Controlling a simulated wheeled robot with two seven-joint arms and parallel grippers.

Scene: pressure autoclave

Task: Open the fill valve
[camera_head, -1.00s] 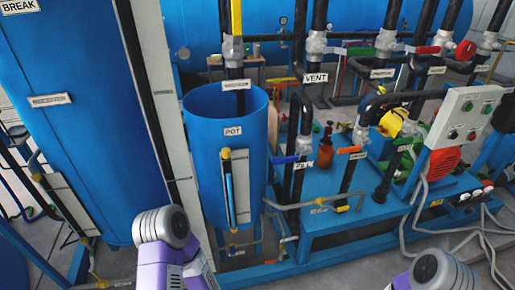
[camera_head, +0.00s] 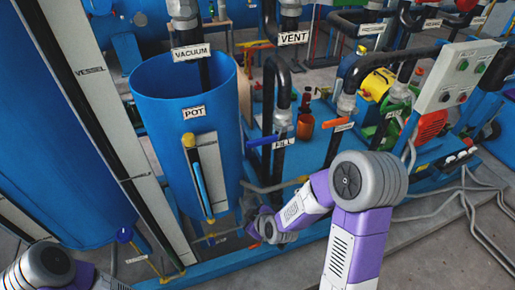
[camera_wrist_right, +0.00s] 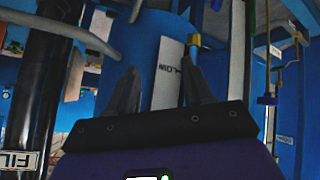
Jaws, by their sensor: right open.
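The fill valve has a blue lever handle (camera_head: 262,141) beside the white FILL label (camera_head: 284,143) on a black vertical pipe, right of the blue pot (camera_head: 150,120). My right arm reaches in from the lower right, with its wrist end low beside the pot, below the fill valve. My right gripper (camera_wrist_right: 160,90) shows in the wrist view with two dark fingers apart and nothing between them. The FILL label (camera_wrist_right: 18,161) on the dark pipe (camera_wrist_right: 45,80) is left of the fingers there. The blue handle is not clear in that view. My left gripper is out of view.
The pot's gauge panel (camera_head: 208,170) faces the gripper area; its lettering (camera_wrist_right: 167,70) shows beyond the fingers.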

